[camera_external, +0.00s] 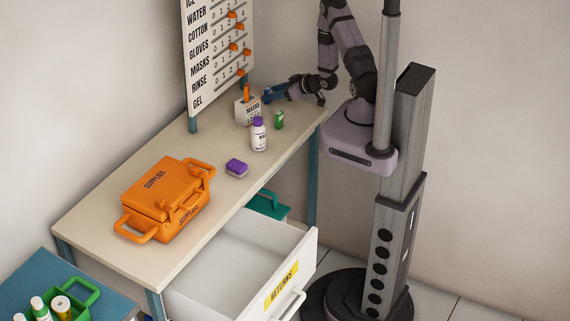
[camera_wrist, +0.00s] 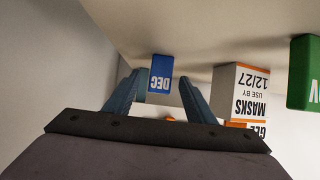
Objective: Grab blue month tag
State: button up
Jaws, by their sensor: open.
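The blue month tag (camera_wrist: 161,72) marked DEC appears upside down near the middle of the wrist view. My gripper (camera_wrist: 160,78) is open, with one blue finger on each side of the tag. I see no clear contact with the tag, and nothing is held. In the external view, my gripper (camera_external: 270,94) is low over the far right end of the table, behind the white masks box (camera_external: 247,111). I cannot clearly make out the tag there. The tag's far side is hidden.
The masks box (camera_wrist: 238,90) stands just right of the right finger. A green tag (camera_wrist: 304,75) is farther right. A purple-capped bottle (camera_external: 259,135), purple block (camera_external: 237,168) and orange supplies case (camera_external: 165,198) share the table (camera_external: 110,241). The label board (camera_external: 213,55) rises behind.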

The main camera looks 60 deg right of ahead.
aim_at(268, 88)
jog(key=shift+p+x, duration=0.3)
jog(key=shift+x, duration=1.25)
jog(key=c, duration=1.1)
jog(key=shift+r, duration=0.1)
jog(key=shift+r, duration=4.9)
